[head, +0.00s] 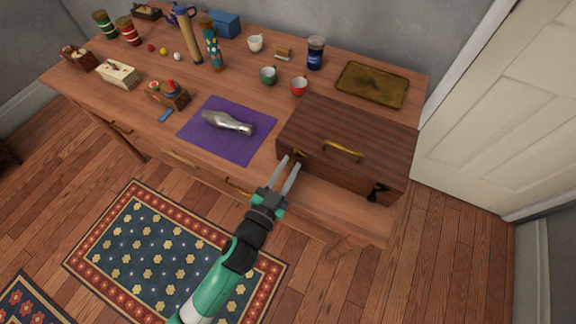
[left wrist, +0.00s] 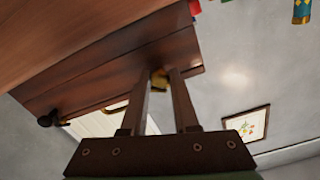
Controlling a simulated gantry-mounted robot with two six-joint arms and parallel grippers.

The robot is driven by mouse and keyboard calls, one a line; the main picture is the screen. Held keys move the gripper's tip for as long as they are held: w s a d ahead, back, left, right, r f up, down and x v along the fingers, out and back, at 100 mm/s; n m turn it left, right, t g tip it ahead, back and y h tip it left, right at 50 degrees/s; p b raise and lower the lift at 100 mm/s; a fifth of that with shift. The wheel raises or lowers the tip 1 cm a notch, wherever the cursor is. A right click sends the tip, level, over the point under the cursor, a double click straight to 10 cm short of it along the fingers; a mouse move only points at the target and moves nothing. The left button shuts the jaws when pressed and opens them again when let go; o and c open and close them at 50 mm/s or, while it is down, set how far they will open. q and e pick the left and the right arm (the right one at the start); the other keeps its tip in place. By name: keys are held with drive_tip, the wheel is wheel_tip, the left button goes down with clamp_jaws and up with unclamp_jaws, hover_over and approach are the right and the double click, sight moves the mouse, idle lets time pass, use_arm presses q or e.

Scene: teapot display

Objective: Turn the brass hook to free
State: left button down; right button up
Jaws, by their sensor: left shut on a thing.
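A dark wooden box (head: 340,130) lies at the right front of the table, with a brass handle (head: 343,151) on it. The small brass hook (head: 300,153) is at the box's left end; in the left wrist view the brass hook (left wrist: 159,79) shows between the fingertips. My left gripper (head: 289,163) reaches up from below to this end of the box and is shut on the brass hook, its fingers a little apart around it. The fingers partly hide the hook, so its exact turn is hard to tell. My right gripper is not in view.
A black latch (head: 378,192) is at the box's right front corner. A purple cloth (head: 205,142) with a silver bottle-like object (head: 228,122) lies left of the box. Cups, a jar and a brass tray (head: 372,85) stand behind.

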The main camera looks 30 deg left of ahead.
use_arm(q)
drive_tip(key=m+p, duration=0.1)
drive_tip(key=m, duration=0.3)
drive_tip(key=shift+m, duration=0.3)
drive_tip(key=m+p, duration=0.1)
drive_tip(key=m, duration=0.3)
drive_tip(key=shift+m, duration=0.4)
drive_tip(key=c, duration=0.7)
unclamp_jaws()
drive_tip(key=s+b, duration=0.1)
drive_tip(key=s, duration=1)
drive_tip(key=shift+s, duration=0.3)
